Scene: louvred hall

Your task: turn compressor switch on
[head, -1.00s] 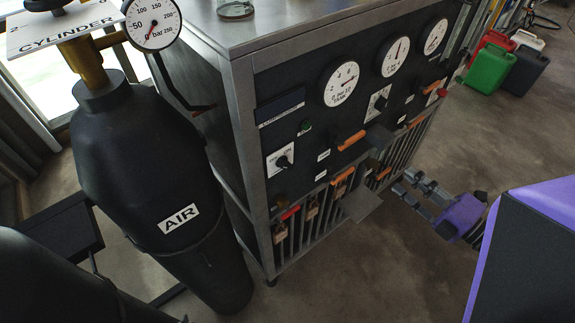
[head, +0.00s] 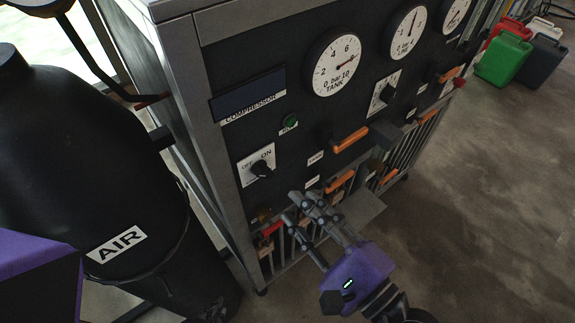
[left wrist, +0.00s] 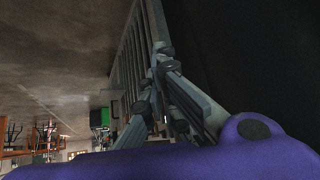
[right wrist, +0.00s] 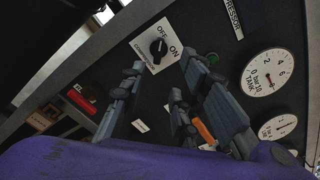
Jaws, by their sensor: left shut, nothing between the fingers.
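The compressor switch (head: 260,168) is a black knob on a white plate with OFF and ON marks, below the COMPRESSOR label on the dark panel. In the right wrist view the knob (right wrist: 158,48) shows close, its light mark seeming to face OFF. My right gripper (head: 308,208) is open and empty, just right of and below the switch in the head view, apart from the knob. In the right wrist view its fingers (right wrist: 158,85) are spread, with the switch beyond them. My left gripper (left wrist: 160,75) is shut and empty in the left wrist view; its fingers are not clear in the head view.
A green lamp (head: 290,121) and tank gauge (head: 333,65) sit above the switch. Orange handles (head: 350,138) stick out of the panel to its right. A black AIR cylinder (head: 95,175) stands at the left. Jerrycans (head: 503,60) stand far right; the floor at right is clear.

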